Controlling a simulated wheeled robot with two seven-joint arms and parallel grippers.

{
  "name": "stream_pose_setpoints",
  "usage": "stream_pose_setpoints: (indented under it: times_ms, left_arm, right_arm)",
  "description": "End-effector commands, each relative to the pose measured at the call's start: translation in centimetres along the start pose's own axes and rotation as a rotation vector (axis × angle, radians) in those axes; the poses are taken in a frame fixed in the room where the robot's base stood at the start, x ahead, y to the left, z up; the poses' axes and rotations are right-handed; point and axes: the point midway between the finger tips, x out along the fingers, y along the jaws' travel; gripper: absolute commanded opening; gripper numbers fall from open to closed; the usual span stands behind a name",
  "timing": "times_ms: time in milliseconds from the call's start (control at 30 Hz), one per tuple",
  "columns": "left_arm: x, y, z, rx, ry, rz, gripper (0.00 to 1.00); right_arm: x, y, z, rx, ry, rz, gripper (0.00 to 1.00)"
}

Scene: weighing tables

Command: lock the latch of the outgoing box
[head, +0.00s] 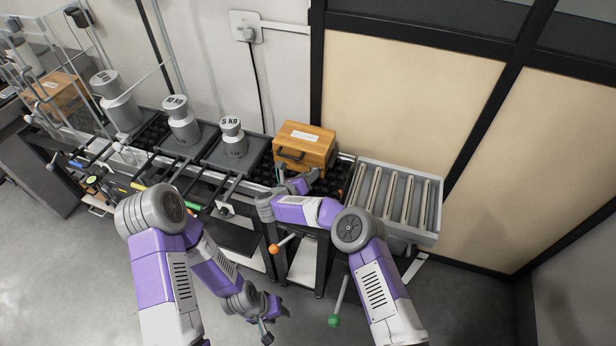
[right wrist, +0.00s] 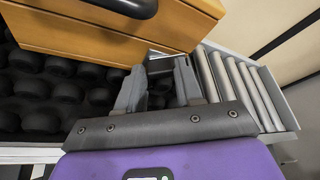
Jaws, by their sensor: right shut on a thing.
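The wooden box (head: 304,146) has a white label on its lid and a dark handle on its front. It sits on the black roller bed, and its lower part fills the top of the right wrist view (right wrist: 100,38). My right gripper (head: 297,174) is at the box's front lower edge. In the right wrist view its fingers (right wrist: 157,72) are shut on a small dark and silver piece (right wrist: 160,62), apparently the latch, beside the box's lower corner. The fingers partly hide it, so its position is unclear. My left gripper (head: 275,326) hangs low over the floor, apparently open and empty.
A grey roller conveyor (head: 395,203) adjoins the bed on the right. Several grey weights, such as the 5 kg one (head: 232,136), stand to the left. Levers with an orange knob (head: 274,249) and a green knob (head: 334,321) stick out below. Another wooden box (head: 60,92) is far left.

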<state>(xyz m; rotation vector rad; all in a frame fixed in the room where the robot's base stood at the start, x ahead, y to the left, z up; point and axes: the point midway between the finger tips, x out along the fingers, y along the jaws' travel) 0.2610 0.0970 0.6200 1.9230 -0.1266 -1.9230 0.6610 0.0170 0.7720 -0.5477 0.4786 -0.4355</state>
Motion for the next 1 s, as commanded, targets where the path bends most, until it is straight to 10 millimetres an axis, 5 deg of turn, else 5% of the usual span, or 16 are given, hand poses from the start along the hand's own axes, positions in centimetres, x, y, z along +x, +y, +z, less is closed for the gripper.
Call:
stream_pose_setpoints:
  times_ms: [133,167,300,667,1000]
  left_arm:
    - [0.0,0.0,0.0,0.0,0.0,0.0,0.38]
    - [0.0,0.0,0.0,0.0,0.0,0.0,0.38]
    - [0.0,0.0,0.0,0.0,0.0,0.0,0.38]
    - [-0.2,0.1,0.0,0.0,0.0,0.0,0.38]
    - [-1.5,0.6,0.1,0.0,0.0,0.0,0.38]
  right_arm:
    - [0.0,0.0,0.0,0.0,0.0,0.0,0.06]
    - [0.0,0.0,0.0,0.001,0.0,0.001,0.41]
    - [0.0,0.0,0.0,0.001,0.0,0.001,0.62]
    - [-0.7,0.0,0.1,0.001,0.0,0.003,0.62]
    - [-6.0,-0.1,0.1,0.0,-0.001,0.003,0.62]
